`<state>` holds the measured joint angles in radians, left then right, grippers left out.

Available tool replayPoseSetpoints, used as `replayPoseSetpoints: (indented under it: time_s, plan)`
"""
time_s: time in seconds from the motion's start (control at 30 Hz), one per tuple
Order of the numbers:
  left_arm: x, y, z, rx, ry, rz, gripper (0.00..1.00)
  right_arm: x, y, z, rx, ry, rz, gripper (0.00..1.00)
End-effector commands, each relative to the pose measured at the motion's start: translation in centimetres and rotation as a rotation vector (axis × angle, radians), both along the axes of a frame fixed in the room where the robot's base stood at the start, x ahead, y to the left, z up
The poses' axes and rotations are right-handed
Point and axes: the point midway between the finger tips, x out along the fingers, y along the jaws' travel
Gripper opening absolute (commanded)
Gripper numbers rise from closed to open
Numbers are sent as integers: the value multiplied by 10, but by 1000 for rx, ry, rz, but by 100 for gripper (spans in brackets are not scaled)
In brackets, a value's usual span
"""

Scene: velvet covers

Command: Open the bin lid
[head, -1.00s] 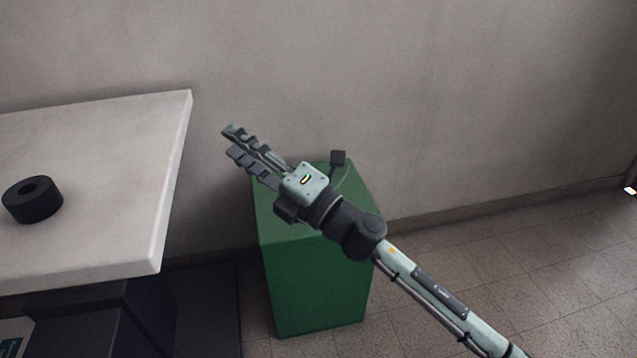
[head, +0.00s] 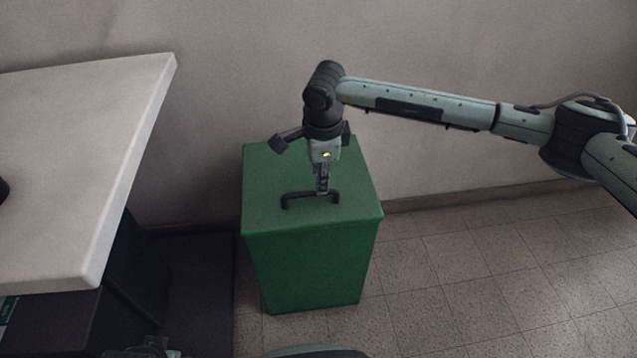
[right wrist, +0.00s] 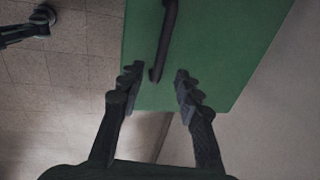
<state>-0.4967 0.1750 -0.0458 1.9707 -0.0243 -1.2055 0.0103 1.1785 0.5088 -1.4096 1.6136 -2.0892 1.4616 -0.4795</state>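The green bin (head: 310,270) stands on the floor against the wall, its flat green lid (head: 262,180) down. A black bar handle (head: 300,195) sits on the lid. My right gripper (head: 322,188) points down over the lid, at the handle's middle. In the right wrist view its two fingers are apart and empty, and the handle (right wrist: 166,40) runs up from between the fingertips. I cannot tell whether they touch it. Part of my left arm seems to show at the bottom edge of the head view; its finger state is unclear.
A pale table (head: 85,160) stands left of the bin, with dark units (head: 130,270) under it. A dark object (head: 3,190) is cut off at the left edge. The wall is close behind the bin. The tiled floor (head: 480,270) to the right is clear.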

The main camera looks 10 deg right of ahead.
Motion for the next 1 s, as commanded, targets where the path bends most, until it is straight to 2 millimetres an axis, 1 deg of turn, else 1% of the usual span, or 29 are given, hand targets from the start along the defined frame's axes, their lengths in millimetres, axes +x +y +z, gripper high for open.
replayPoseSetpoints:
  time_s: [0.03,0.1,0.2,0.3,0.43,0.63,0.67,0.9,0.93,1.0]
  plan:
    - [-2,1,-2,0,4,1,39,1,0,-9,-1,3,-2,34]
    - [-4,2,-6,1,13,2,39,4,0,-20,1,3,-3,34]
    - [-6,2,-9,1,19,3,39,6,1,-34,2,3,-2,34]
    - [-5,2,-9,0,15,2,39,8,1,-43,2,1,-1,34]
    - [-3,2,-9,-1,8,2,39,9,1,-48,2,1,-2,34]
    - [0,1,-8,-2,4,1,39,9,1,-48,3,1,-1,34]
    - [0,1,-8,-2,4,1,39,9,1,-48,3,1,-1,33]
    - [-1,1,-9,-2,8,1,39,9,1,-48,4,1,-1,3]
    - [-1,1,-9,-2,8,2,39,9,1,-48,4,1,-1,0]
    - [-1,0,-9,-3,8,2,39,9,1,-48,4,1,-1,0]
